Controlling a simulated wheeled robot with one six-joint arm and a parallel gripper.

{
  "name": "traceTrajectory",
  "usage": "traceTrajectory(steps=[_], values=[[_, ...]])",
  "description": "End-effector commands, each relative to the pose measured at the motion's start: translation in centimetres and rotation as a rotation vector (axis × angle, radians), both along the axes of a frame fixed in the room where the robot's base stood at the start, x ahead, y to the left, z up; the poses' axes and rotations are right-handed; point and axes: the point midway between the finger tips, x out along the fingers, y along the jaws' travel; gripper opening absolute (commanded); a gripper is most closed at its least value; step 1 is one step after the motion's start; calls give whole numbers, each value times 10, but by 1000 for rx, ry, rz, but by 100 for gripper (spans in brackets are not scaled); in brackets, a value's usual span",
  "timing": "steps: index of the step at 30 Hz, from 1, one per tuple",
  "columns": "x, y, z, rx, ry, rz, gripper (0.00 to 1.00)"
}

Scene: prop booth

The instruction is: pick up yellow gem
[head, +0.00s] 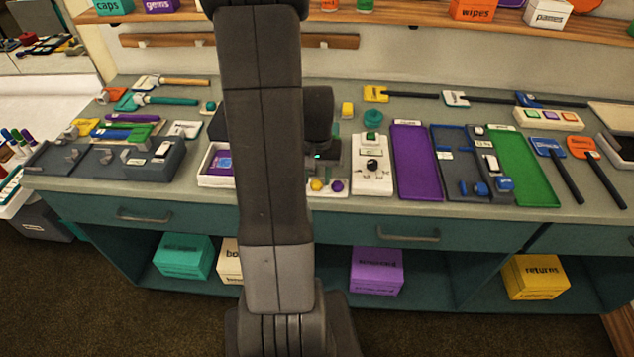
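A small rounded yellow piece (317,185), which looks like the yellow gem, sits beside a purple piece (337,186) on a pale holder on the counter. A second yellow item (347,109) stands farther back; I cannot tell whether it is a gem. My gripper (322,168) is low over the counter, just behind the yellow and purple pieces in the picture. My own arm hides part of it, and its fingers are too dark and small to read.
A white device with a black knob (372,165) stands close to the right of my gripper. A white open box (215,165) lies left, partly behind my arm. A purple mat (417,160) and a green mat (522,165) lie farther right. A purple "gems" box (160,6) is on the upper shelf.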

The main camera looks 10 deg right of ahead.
Motion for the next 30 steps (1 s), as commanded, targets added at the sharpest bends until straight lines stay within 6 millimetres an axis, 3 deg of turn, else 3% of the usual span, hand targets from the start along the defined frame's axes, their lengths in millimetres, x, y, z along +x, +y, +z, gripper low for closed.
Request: traceTrajectory(steps=[4,11,17,26,30], values=[[-1,0,-11,1,2,0,38],[0,0,-12,0,0,0,38],[0,0,-12,0,0,0,5],[0,0,-9,0,-1,0,5],[1,0,4,0,-5,0,5]])
